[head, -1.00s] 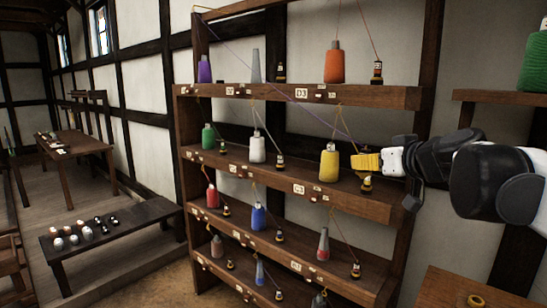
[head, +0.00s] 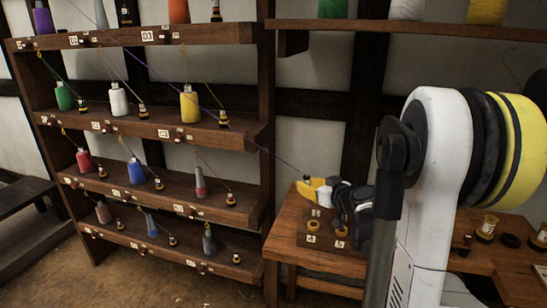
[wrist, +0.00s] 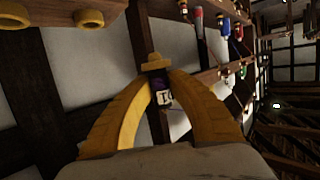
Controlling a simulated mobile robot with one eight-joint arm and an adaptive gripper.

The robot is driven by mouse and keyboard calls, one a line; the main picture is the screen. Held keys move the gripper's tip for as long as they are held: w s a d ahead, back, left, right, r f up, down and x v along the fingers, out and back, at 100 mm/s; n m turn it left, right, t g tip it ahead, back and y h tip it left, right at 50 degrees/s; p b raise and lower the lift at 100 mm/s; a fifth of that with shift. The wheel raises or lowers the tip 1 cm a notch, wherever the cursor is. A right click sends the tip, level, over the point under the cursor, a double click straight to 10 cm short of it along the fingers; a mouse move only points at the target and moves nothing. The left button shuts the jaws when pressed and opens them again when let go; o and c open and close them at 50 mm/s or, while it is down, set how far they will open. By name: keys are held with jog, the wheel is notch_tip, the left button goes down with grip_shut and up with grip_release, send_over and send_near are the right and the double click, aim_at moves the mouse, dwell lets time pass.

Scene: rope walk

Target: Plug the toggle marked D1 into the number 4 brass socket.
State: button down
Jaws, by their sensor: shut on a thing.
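My gripper (head: 312,187) has yellow fingers and is shut on a dark toggle (head: 306,179) with a purple thread. In the wrist view the toggle (wrist: 164,96) is between the fingers, with a yellow end and a white tag; I cannot read the tag surely. The thread runs left to the shelf. The gripper is above the far-left part of a small wooden bench (head: 280,244). Brass sockets (head: 342,231) and (head: 313,225) sit on it, with small white number tags I cannot read. Brass rings (wrist: 89,18) also show in the wrist view. The number 4 socket cannot be told apart.
A tall wooden rack (head: 262,120) on the left holds coloured thread cones and black-and-yellow toggles. A wall shelf (head: 420,37) hangs above the bench. More spools (head: 487,228) stand on a table at right. My arm fills the right side.

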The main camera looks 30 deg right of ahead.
jog(key=shift+s+d+f+b, duration=0.45)
jog(key=shift+f+b, duration=0.3)
jog(key=shift+f, duration=1)
jog(key=shift+s+d+f+b, duration=0.2)
jog(key=shift+s+f+b, duration=0.45)
jog(key=shift+f, duration=1.15)
jog(key=shift+s+d+f+b, duration=0.4)
jog(key=shift+f+b, duration=0.4)
jog(key=shift+f, duration=0.95)
jog(key=shift+f+b, duration=0.6)
jog(key=shift+b, duration=0.25)
jog(key=c, duration=1.6)
grip_release()
jog(key=shift+p+v, duration=0.7)
jog(key=shift+v, duration=4.8)
jog(key=shift+a, duration=0.2)
